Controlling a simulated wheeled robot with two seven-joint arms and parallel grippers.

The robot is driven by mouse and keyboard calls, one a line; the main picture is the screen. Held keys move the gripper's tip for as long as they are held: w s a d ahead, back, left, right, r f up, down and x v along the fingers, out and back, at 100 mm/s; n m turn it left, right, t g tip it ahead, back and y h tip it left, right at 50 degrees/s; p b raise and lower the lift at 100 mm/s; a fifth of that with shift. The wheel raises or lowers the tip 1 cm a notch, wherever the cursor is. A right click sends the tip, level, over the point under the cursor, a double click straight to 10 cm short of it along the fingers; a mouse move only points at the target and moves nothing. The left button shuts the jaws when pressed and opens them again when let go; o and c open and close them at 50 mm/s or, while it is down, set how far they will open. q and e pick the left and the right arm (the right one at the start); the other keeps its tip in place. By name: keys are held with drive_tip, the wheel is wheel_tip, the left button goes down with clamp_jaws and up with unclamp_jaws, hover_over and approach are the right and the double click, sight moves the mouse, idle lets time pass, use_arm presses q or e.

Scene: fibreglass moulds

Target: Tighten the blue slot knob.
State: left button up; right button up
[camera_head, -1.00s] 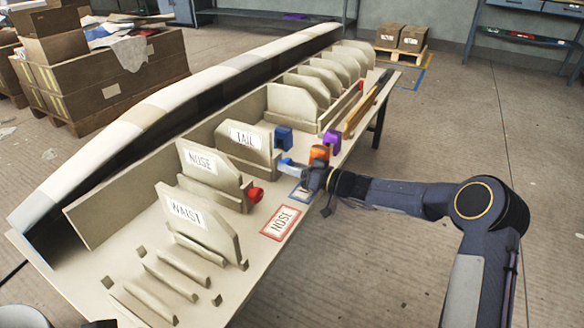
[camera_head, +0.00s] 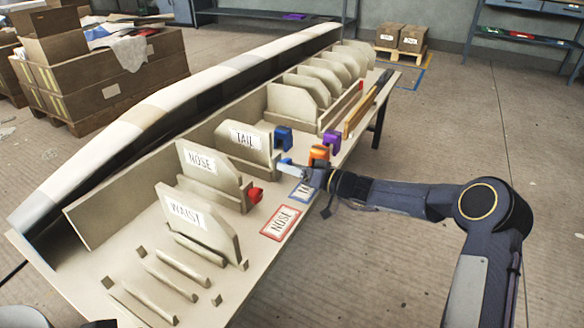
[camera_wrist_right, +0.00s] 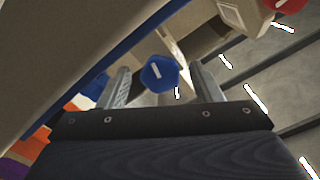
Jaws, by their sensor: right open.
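The blue slot knob (camera_wrist_right: 160,73) shows in the right wrist view as a round blue knob with a pale line across its face. It sits between the two fingers of my right gripper (camera_wrist_right: 161,80), with a visible gap on each side. The gripper is open and holds nothing. In the head view my right gripper (camera_head: 285,166) is at the near edge of the table, in front of the TAIL panel (camera_head: 243,142). I cannot clearly make out the knob there, beside the fingers. My left gripper is not in view.
The bench (camera_head: 125,243) carries the NOSE panel (camera_head: 199,172), the WAIST panel (camera_head: 195,217) and several slot strips. A red piece (camera_head: 255,195) is left of the gripper. Blue (camera_head: 283,137), orange (camera_head: 318,154) and purple (camera_head: 332,140) pieces stand close behind and beside it.

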use_arm(q)
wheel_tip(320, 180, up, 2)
drive_tip(key=shift+p, duration=0.9)
use_arm(e)
drive_tip(key=v, duration=0.6)
drive_tip(key=shift+s+d+r, duration=0.1)
drive_tip(key=shift+d, duration=0.15)
drive_tip(key=shift+s+d, duration=0.3)
drive_tip(key=shift+d, duration=0.05)
